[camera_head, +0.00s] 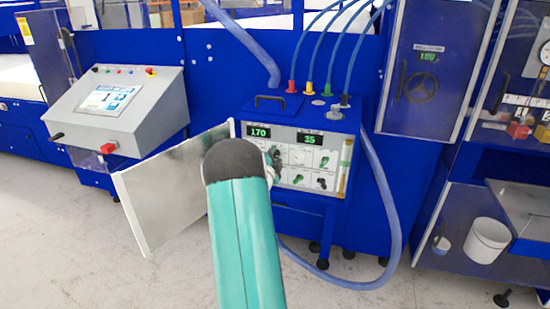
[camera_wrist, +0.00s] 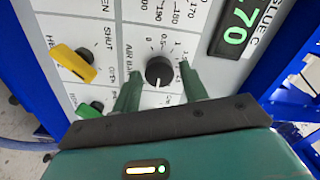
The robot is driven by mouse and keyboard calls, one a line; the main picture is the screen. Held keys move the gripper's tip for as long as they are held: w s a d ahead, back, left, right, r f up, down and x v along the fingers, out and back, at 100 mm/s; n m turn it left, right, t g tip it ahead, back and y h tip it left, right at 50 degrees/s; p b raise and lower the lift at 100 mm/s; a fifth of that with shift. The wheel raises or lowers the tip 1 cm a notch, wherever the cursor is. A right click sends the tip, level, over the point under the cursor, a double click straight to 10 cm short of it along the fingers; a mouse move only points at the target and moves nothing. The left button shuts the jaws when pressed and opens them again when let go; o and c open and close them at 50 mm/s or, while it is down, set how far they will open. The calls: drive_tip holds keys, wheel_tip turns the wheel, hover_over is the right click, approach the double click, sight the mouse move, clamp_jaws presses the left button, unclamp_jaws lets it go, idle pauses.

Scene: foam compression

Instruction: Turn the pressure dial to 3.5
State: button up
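The panel of the blue control box (camera_head: 315,155) is partly hidden behind my arm in the head view. In the wrist view, a small black round dial (camera_wrist: 158,71) with a white pointer mark sits on the white panel, beside a partly readable "AIR B..." label and a scale with "0.5". I take it for the pressure dial; its exact setting is unclear. My gripper (camera_wrist: 160,82) is open, with one green finger on each side of the dial and visible gaps between. In the head view my gripper (camera_head: 273,160) is at the panel, mostly hidden by my arm.
A yellow switch (camera_wrist: 74,64) and a green switch (camera_wrist: 90,110) lie left of the dial. Green displays read 170 (camera_head: 258,132) and 35 (camera_head: 310,140). An open white door (camera_head: 165,185) stands left of the panel. A blue hose (camera_head: 385,210) hangs at right.

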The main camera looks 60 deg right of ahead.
drive_tip(key=shift+o, duration=0.4)
drive_tip(key=s+a, duration=0.2)
drive_tip(key=a, duration=1.1)
drive_tip(key=shift+a, duration=0.3)
